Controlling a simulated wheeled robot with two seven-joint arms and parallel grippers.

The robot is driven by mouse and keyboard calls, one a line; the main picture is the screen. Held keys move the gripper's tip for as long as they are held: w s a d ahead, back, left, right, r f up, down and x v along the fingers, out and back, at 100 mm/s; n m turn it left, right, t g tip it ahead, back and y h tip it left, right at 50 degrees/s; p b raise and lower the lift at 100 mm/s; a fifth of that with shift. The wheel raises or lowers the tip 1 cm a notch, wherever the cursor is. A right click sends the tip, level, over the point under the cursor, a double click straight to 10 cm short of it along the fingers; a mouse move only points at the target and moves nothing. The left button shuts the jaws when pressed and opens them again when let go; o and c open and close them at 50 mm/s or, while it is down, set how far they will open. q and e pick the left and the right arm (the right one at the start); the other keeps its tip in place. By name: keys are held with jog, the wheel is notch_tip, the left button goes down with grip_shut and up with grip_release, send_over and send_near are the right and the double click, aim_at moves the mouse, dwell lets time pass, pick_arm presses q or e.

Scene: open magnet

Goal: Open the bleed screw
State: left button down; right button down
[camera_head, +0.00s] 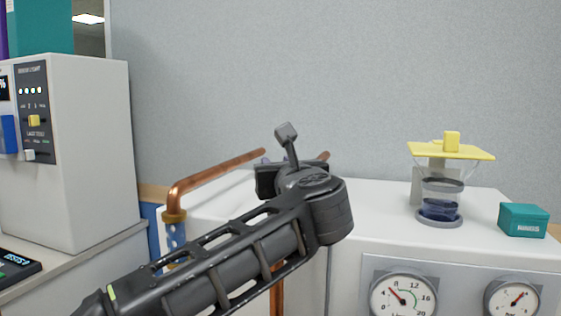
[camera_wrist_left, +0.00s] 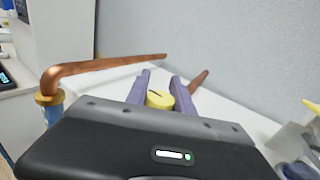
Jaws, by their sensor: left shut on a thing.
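The bleed screw (camera_wrist_left: 160,99) shows in the left wrist view as a small round yellow head with a dark slot. It sits between the two purple fingers of my left gripper (camera_wrist_left: 158,90), which is shut on it. The screw is at the copper pipe (camera_wrist_left: 105,66), between its left length and the piece that shows at the right. In the head view my left gripper (camera_head: 264,165) is mostly hidden behind its own wrist, and the screw is hidden there. My right gripper is not in view.
A white cabinet (camera_head: 380,220) with gauges (camera_head: 403,296) carries a glass jar under a yellow plate (camera_head: 450,151) and a teal box (camera_head: 523,220). A grey control unit (camera_head: 95,150) stands at the left. A grey wall rises behind.

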pick_arm(q)
jog(key=shift+y, duration=0.3)
jog(key=c, duration=1.1)
grip_release()
jog(key=v, duration=0.7)
jog(key=shift+s+b, duration=0.3)
jog(key=shift+s, duration=0.05)
jog(key=shift+d, duration=0.1)
